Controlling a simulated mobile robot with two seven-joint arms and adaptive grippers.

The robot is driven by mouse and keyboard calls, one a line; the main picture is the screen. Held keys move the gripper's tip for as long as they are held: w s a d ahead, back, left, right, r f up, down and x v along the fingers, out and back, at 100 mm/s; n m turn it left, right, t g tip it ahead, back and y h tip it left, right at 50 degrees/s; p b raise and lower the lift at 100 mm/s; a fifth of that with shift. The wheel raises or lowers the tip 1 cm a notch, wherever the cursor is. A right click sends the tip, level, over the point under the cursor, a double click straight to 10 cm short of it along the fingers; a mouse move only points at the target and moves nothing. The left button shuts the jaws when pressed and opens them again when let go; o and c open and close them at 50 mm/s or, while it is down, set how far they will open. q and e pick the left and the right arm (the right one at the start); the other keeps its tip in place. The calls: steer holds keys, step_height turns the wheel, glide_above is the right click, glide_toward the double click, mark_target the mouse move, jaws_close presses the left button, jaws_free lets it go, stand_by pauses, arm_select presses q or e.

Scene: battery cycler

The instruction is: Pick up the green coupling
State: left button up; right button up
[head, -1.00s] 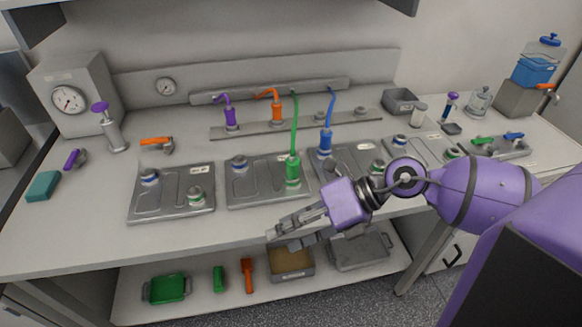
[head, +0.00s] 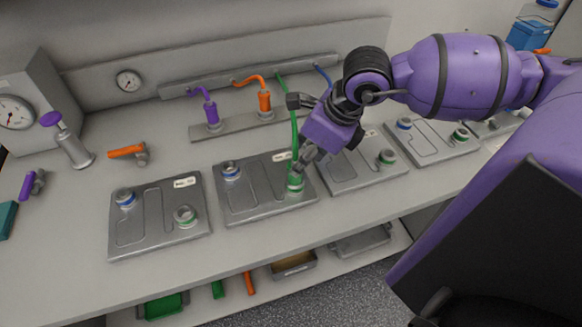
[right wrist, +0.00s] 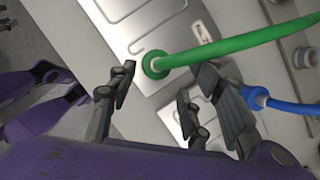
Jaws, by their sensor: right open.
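The green coupling (head: 295,183) stands on the right port of the second plate from the left (head: 240,207), with a green hose (head: 294,125) rising from it. My right gripper (head: 303,165) is just above and beside it in the head view. In the right wrist view my right gripper (right wrist: 167,78) is open, and the green coupling (right wrist: 155,67) shows between its two fingertips. I cannot tell whether a finger touches the coupling. The gripper partly hides the coupling and hose.
A blue coupling (right wrist: 257,98) with a blue hose is close to the right finger in the right wrist view. Purple (head: 211,112) and orange (head: 264,103) couplings stand on the rear strip. The bench front (head: 130,285) is clear.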

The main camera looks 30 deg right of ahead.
steer(key=shift+a+f, duration=0.3)
steer(key=shift+f, duration=0.25)
steer(key=x, duration=0.3)
steer(key=shift+w+a+f, duration=0.1)
steer(key=shift+a+f, duration=0.1)
steer(key=shift+a, duration=0.05)
steer(key=shift+w+f, duration=0.1)
steer(key=shift+f, duration=0.15)
steer(key=c, duration=0.9)
jaws_close()
arm_select(q)
steer(key=shift+s+a+f, duration=0.15)
steer(key=shift+s, duration=0.05)
